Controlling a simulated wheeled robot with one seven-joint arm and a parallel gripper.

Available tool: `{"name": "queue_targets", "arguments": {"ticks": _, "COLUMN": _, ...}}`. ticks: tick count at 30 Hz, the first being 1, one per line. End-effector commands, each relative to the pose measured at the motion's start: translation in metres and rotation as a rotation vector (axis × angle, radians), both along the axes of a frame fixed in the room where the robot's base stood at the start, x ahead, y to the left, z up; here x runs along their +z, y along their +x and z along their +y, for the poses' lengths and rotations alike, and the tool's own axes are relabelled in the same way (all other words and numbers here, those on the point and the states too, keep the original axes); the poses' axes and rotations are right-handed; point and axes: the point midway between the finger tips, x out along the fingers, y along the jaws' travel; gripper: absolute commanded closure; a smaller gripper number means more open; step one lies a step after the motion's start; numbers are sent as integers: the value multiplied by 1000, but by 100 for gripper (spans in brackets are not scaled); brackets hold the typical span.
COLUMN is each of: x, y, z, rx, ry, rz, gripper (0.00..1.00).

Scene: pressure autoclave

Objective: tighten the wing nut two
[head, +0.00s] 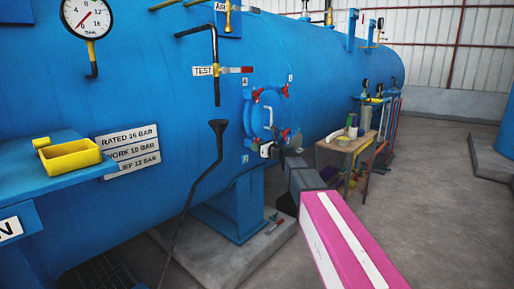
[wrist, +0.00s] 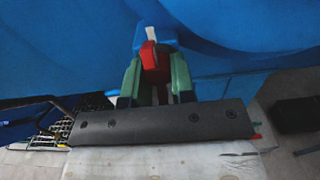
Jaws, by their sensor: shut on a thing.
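A red wing nut (wrist: 151,62) sits between the green fingers of my gripper (wrist: 156,66) in the wrist view. The fingers are shut on it from both sides, and a pale stud end shows above it. In the head view my gripper (head: 268,150) is at the lower edge of the small round blue door (head: 268,112) on the tank. The held nut's number is not readable in the wrist view.
The big blue tank (head: 150,100) fills the left. A black funnel pipe (head: 197,182) runs down left of the door. A wooden table (head: 345,143) with bottles stands to the right. A blue support (head: 237,205) rises from a concrete plinth below. Floor at right is open.

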Motion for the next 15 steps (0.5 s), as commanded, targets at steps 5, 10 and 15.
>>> {"name": "queue_targets", "arguments": {"ticks": 5, "x": -1, "y": -1, "z": 0, "rx": 0, "ry": 4, "rz": 11, "gripper": 100}}
{"name": "queue_targets", "arguments": {"ticks": 10, "x": -1, "y": -1, "z": 0, "rx": 0, "ry": 4, "rz": 10, "gripper": 100}}
{"name": "queue_targets", "arguments": {"ticks": 15, "x": -2, "y": -1, "z": 0, "rx": 0, "ry": 4, "rz": 10, "gripper": 60}}
